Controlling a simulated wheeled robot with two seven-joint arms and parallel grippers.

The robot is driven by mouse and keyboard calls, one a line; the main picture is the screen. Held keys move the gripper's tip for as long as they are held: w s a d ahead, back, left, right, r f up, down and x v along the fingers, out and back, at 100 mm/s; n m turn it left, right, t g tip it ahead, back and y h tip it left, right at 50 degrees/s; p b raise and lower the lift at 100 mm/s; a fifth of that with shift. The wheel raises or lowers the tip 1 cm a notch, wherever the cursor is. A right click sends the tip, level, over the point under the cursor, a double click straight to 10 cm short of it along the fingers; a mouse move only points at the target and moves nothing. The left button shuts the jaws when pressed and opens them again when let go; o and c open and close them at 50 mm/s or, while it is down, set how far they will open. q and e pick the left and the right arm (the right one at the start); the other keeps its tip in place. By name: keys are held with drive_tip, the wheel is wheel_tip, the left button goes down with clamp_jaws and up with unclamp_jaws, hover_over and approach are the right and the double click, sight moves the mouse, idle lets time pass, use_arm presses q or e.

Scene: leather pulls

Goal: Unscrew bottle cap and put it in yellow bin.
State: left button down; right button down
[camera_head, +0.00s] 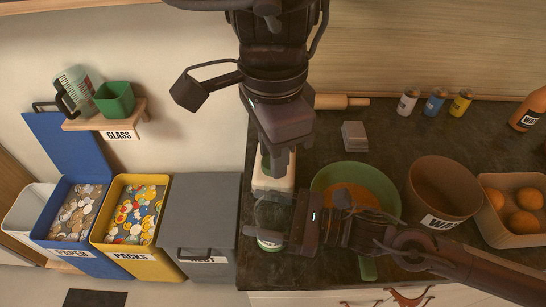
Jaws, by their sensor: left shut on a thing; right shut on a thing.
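The yellow bin (131,262), labelled PACKS, stands open at the left and is full of colourful round pieces. My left gripper (275,165) points down over the counter's left end, shut, with a small green part showing at its fingers. A pale cream object (273,187) is just below its fingertips. My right gripper (290,225) reaches in from the right, shut at a bottle-like thing (268,243) with a green-and-white lower part near the counter's front edge. The grippers hide much of both held things, so I cannot tell cap from bottle clearly.
A blue bin (75,255) and a grey lidded bin (200,225) flank the yellow one. A shelf (105,120) holds a green cup.

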drive_tip(key=shift+c, duration=1.5)
unclamp_jaws()
